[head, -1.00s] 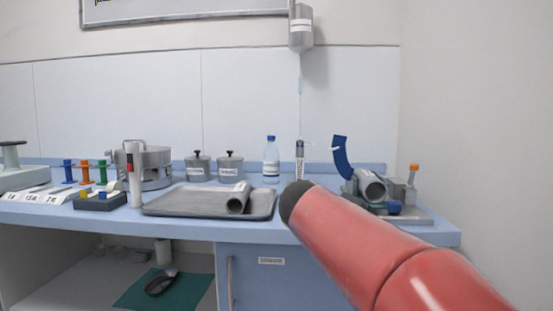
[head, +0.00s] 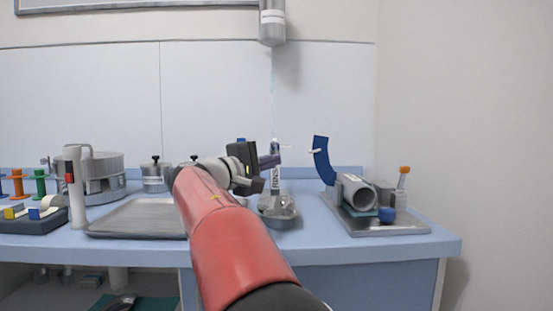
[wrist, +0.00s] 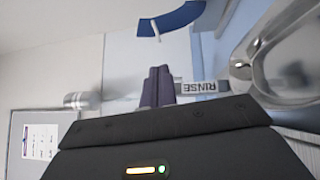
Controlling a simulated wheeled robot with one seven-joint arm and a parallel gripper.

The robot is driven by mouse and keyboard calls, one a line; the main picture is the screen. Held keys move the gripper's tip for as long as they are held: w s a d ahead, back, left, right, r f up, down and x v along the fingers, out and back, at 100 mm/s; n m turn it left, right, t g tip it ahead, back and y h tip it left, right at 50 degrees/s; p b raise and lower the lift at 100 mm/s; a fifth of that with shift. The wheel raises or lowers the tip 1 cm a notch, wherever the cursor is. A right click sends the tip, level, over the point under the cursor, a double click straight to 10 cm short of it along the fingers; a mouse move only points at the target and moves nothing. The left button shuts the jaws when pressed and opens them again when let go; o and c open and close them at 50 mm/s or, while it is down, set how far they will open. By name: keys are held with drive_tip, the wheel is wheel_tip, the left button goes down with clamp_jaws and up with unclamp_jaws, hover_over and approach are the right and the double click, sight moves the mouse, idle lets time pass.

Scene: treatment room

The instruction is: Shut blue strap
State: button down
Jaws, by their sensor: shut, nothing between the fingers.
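The blue strap (head: 323,160) stands up as an open curved band behind a grey cylinder (head: 357,192), with a small white peg on its left side. The cylinder lies on a metal base plate (head: 385,228) at the right of the counter. In the wrist view, the blue strap (wrist: 178,20) curves across the top, its white peg pointing down. My gripper (head: 277,160) is left of the strap and apart from it. Its dark purple fingers (wrist: 158,88) are together with nothing between them, pointing toward the strap side.
A kidney-shaped dish (head: 280,218) stands below my gripper, with a RINSE-labelled tube (head: 275,180) behind. A grey tray (head: 130,218) lies left, partly hidden by my arm. A blue knob (head: 386,214) and an orange-topped vial (head: 403,178) stand near the cylinder. A wall bounds the right.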

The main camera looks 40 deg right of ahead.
drive_tip(key=p, duration=0.2)
approach(321, 161)
drive_tip(key=w+d+r, duration=0.2)
drive_tip(key=w+d, duration=0.1)
drive_tip(key=shift+w+d+r, duration=0.25)
drive_tip(key=shift+w+r, duration=0.05)
drive_tip(key=shift+r, duration=0.1)
drive_tip(key=shift+r, duration=0.15)
